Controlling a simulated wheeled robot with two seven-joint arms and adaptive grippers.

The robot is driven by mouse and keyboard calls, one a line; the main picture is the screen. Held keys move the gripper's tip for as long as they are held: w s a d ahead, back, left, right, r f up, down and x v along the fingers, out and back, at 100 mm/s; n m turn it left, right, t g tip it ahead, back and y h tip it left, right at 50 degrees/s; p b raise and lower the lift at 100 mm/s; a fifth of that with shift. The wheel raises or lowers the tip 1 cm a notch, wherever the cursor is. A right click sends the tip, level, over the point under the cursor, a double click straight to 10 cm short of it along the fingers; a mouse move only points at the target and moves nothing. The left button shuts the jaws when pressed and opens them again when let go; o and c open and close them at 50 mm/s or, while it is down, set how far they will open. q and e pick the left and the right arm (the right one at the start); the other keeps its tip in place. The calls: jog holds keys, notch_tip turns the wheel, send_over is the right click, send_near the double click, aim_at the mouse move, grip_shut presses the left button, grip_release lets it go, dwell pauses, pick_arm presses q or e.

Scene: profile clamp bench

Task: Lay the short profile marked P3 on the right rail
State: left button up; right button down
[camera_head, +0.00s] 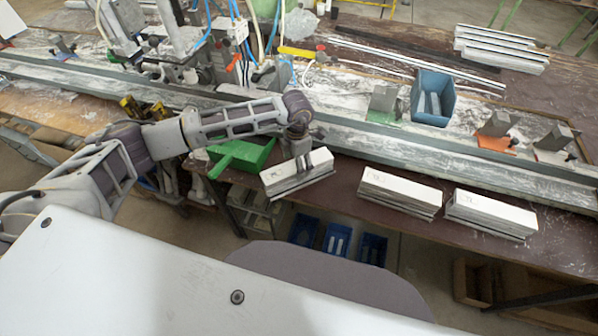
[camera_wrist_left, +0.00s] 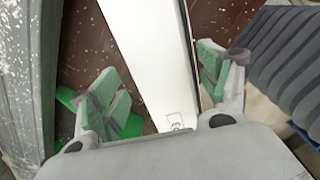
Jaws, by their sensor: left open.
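My left gripper (camera_head: 300,157) is over the leftmost of three white profile stacks on the near edge of the bench. In the left wrist view the open gripper (camera_wrist_left: 163,84) has one green-padded finger on each side of a long white profile (camera_wrist_left: 155,45), with gaps visible beside it. The profile's label (camera_wrist_left: 178,121) shows a 3; the rest is hard to read. In the head view the same white profile (camera_head: 318,160) is partly covered by the gripper. A long grey rail (camera_head: 450,155) runs along the bench to the right, behind the stacks. My right gripper is not in view.
Two more white profile stacks (camera_head: 400,190) (camera_head: 492,213) lie to the right. A green dustpan-like tray (camera_head: 240,155) is left of the gripper. Clamps with green, orange and grey bases and a blue bin (camera_head: 433,97) stand behind the rail.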

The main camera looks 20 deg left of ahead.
pick_arm(q)
jog(key=shift+f, duration=0.25)
jog(key=shift+c, duration=0.4)
jog(key=c, duration=1.4)
jog(key=shift+r, duration=0.15)
notch_tip(320, 180, up, 8)
jog(key=shift+r+b, duration=0.25)
jog(key=shift+b, duration=0.7)
jog(key=shift+r, duration=0.7)
